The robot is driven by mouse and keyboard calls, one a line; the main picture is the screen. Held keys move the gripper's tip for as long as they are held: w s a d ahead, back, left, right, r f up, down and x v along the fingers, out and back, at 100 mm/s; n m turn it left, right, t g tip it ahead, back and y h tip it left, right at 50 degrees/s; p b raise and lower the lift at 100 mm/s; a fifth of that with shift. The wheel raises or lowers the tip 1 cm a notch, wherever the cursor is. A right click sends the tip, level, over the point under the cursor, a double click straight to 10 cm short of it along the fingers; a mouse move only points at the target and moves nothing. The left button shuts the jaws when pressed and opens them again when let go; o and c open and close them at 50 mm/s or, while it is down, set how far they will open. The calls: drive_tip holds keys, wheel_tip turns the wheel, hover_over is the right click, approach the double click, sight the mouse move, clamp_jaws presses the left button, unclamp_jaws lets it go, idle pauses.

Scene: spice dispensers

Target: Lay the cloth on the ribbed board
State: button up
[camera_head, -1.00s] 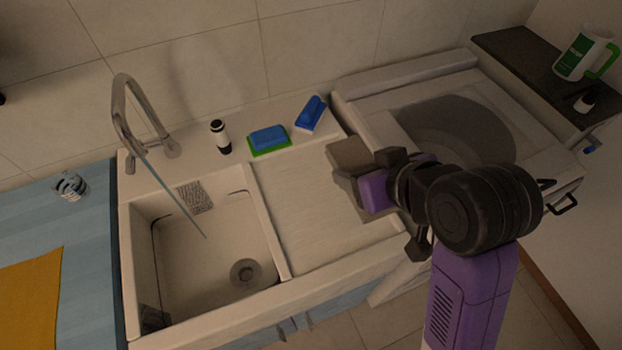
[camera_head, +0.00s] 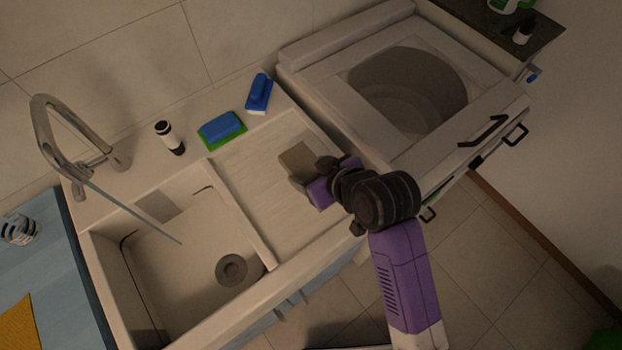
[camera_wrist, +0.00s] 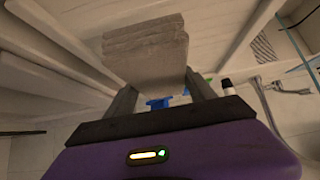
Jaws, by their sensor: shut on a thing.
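A grey-brown folded cloth (camera_head: 298,158) is held in my gripper (camera_head: 306,180) over the right part of the ribbed board (camera_head: 257,172), the pale draining surface right of the sink basin. In the wrist view the cloth (camera_wrist: 146,50) looks like a layered slab between the two dark fingers of my gripper (camera_wrist: 160,98). The fingers are shut on it. I cannot tell whether its underside touches the board. My gripper and arm hide part of the board's front right area.
The sink basin (camera_head: 165,265) with its tap (camera_head: 45,140) lies left of the board. A white appliance (camera_head: 330,75) adjoins on the right.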

drive_tip(key=shift+f, duration=2.6)
drive_tip(key=shift+f, duration=0.1)
drive_tip(key=o, duration=1.4)
drive_tip(key=shift+o, duration=0.2)
drive_tip(key=shift+s+d+r, duration=0.1)
drive_tip(key=shift+r, duration=0.15)
drive_tip(key=v, duration=1.1)
drive_tip(key=shift+s+d+r+b, duration=0.2)
drive_tip(key=shift+s+b, duration=0.05)
drive_tip(key=shift+b, duration=0.05)
